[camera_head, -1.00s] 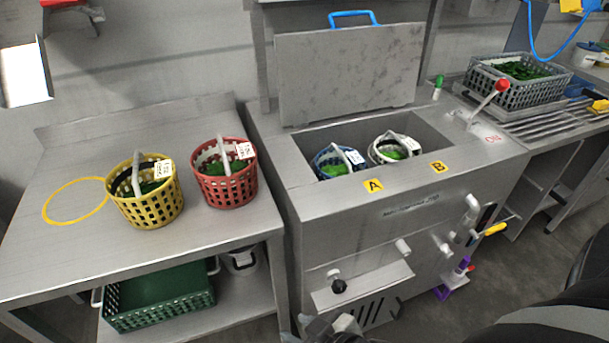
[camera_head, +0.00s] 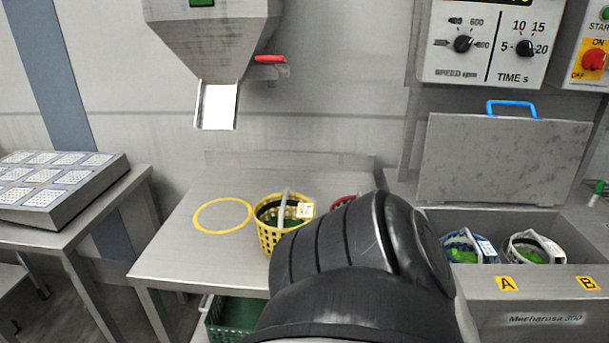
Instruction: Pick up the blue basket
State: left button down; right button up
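The blue basket (camera_head: 461,241) sits inside the metal washer basin (camera_head: 432,222), at its left side behind the yellow A label. It has a pale handle, a white tag and green leaves in it. A white basket (camera_head: 512,247) with greens stands just to its right, behind the B label. A large black arm link of mine fills the lower middle of the head view. Neither gripper shows, so no gripper is seen at the blue basket.
A yellow basket (camera_head: 268,238) stands on the left metal table (camera_head: 180,255), beside a yellow ring mark (camera_head: 222,215). A red basket (camera_head: 343,201) is mostly hidden behind my arm. The raised lid (camera_head: 505,160) stands behind the basin. A green crate (camera_head: 232,315) sits below the table.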

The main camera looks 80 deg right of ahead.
aim_at(466, 258)
jog(key=u, duration=0.2)
jog(key=k, duration=1.05)
jog(key=z, duration=1.9)
